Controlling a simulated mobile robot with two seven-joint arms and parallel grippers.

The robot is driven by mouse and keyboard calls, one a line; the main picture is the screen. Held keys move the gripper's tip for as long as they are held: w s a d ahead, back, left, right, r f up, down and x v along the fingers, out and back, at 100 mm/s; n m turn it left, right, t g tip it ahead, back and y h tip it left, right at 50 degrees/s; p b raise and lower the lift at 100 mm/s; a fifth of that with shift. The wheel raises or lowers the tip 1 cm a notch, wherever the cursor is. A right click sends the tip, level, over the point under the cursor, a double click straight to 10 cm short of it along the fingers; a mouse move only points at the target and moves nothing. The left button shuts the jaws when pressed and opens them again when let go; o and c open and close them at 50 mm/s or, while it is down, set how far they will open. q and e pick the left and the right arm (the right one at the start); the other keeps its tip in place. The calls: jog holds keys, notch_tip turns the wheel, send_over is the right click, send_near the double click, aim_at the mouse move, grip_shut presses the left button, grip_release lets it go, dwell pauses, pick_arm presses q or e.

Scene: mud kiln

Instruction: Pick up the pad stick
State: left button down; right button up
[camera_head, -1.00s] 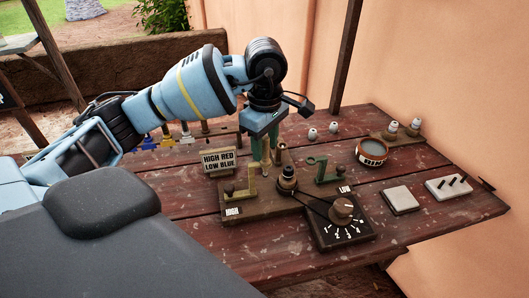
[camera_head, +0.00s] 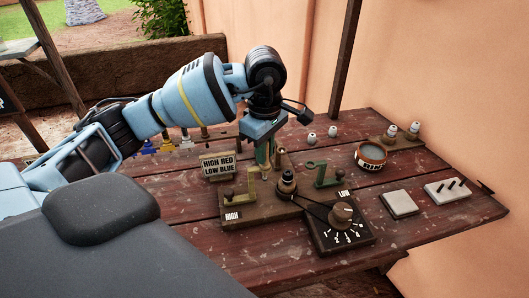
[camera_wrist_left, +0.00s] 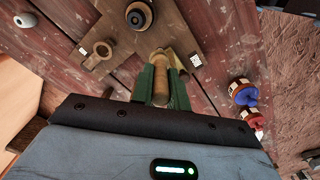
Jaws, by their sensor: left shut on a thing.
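A tan cylindrical stick, which I take to be the pad stick (camera_wrist_left: 160,76), stands between the green fingers of my left gripper (camera_wrist_left: 161,90) in the left wrist view. The fingers are shut on it. In the head view my left gripper (camera_head: 264,158) points down over the back of the wooden control board (camera_head: 262,206), and the stick is mostly hidden by the fingers. I cannot tell whether its lower end still touches the board. My right gripper is not in view.
A brass post (camera_head: 280,158) stands close beside the fingers. The table's front is clear.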

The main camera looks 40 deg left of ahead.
pick_arm(q)
notch_tip(320, 180, up, 9)
jog(key=p, duration=0.3)
jog(key=shift+r, duration=0.4)
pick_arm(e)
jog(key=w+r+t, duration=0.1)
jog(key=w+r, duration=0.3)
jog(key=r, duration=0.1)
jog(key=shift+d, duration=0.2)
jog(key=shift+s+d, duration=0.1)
pick_arm(q)
jog(key=shift+f, duration=0.1)
